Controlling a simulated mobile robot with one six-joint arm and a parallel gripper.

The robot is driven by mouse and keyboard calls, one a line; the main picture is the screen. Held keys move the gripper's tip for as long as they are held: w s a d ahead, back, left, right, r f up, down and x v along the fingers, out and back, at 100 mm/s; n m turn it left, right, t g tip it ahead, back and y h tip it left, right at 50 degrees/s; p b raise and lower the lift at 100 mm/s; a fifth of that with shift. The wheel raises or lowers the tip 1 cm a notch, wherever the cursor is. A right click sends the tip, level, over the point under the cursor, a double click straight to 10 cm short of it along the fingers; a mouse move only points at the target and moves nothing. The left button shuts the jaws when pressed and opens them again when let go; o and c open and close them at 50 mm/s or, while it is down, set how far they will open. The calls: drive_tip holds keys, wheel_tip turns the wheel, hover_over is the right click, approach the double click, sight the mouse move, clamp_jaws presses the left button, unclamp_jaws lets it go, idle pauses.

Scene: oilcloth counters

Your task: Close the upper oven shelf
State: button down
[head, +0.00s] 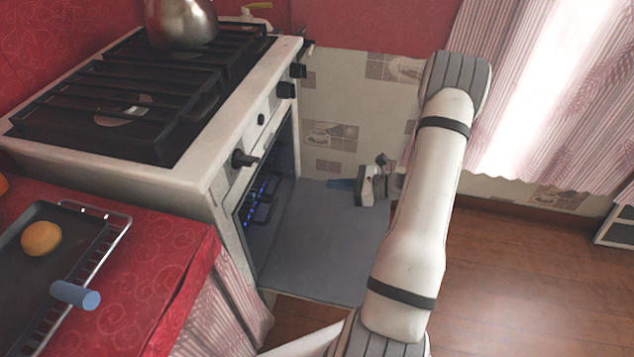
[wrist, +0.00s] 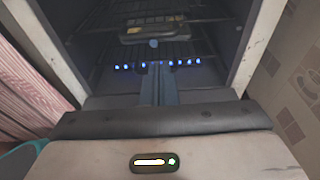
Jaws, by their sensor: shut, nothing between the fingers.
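The white oven (head: 225,200) stands at the left with its grey door (head: 335,250) lowered flat. In the wrist view I look into the dark oven cavity (wrist: 90,45). An upper wire shelf (wrist: 190,37) carries a dark pan or tray (wrist: 152,28) with a small blue knob or handle end at its front. How far the shelf is out, I cannot tell. My gripper (head: 338,184) is shut and empty, above the lowered door and pointing at the oven opening. Its blue fingers (wrist: 158,88) show in the wrist view, in front of and below the shelf.
A row of blue lights (wrist: 160,63) glows inside the oven. A kettle (head: 182,22) stands on the hob. The red-covered counter (head: 160,275) holds a tray with a round orange item (head: 41,239). The tiled wall is behind; open wooden floor (head: 510,280) lies at right.

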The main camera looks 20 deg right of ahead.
drive_tip(key=b+x, duration=0.3)
drive_tip(key=x, duration=1)
